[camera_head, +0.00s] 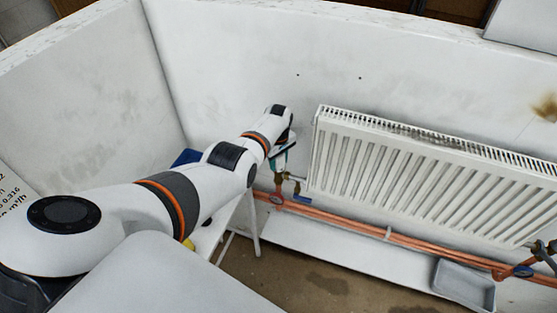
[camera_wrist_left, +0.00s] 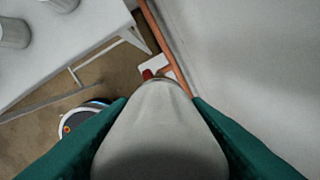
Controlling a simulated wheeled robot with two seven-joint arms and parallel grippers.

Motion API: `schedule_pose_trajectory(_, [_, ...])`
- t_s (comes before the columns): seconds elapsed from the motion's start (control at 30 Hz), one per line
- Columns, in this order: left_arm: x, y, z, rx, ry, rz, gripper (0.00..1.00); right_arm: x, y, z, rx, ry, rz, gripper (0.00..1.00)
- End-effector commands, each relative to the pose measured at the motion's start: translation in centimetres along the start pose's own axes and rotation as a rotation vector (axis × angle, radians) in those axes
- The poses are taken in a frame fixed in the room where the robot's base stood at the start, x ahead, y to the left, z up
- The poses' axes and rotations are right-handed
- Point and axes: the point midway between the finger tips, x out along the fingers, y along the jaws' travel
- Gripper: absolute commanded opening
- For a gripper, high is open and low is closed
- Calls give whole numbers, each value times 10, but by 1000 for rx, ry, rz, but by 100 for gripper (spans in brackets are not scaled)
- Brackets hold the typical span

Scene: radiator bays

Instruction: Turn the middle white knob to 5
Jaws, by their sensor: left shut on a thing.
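My left gripper (camera_head: 284,160) is at the left end of the white radiator (camera_head: 425,175), above the brass valve (camera_head: 279,181). In the left wrist view its green fingers lie on both sides of a smooth, pale grey-white knob (camera_wrist_left: 160,135) and are shut on it. The knob fills the lower middle of that view. No numbers or pointer mark can be read on it, so its setting cannot be told. In the head view the gripper hides most of the knob. My right gripper is not in view.
Copper pipes (camera_head: 350,229) run low along the wall, with a blue-handled valve (camera_head: 301,198) near my left gripper. A grey tray (camera_head: 464,284) lies at lower right. A white table (camera_wrist_left: 60,40) with grey cylinders stands left of the knob. The wall rises close behind.

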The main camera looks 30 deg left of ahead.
Motion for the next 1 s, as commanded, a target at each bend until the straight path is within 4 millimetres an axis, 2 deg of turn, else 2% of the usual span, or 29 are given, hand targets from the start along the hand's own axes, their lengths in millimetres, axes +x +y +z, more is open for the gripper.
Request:
schedule_pose_trajectory(0.23, [-2, -1, 1, -61, -3, -3, 19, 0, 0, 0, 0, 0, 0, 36])
schedule_pose_trajectory(0.7, [-2, -1, 1, -72, -2, -4, 19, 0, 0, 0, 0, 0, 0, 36])
schedule_pose_trajectory(0.73, [-2, -1, 1, -72, -2, -4, 47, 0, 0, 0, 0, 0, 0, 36])
schedule_pose_trajectory(0.8, [-2, -1, 1, -72, -2, -3, 58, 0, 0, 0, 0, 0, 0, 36])
schedule_pose_trajectory(0.83, [-1, -1, 1, -72, -2, -3, 63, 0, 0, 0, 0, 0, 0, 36])
schedule_pose_trajectory(1.0, [-1, -1, 0, -71, -1, -2, 64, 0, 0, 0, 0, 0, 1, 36])
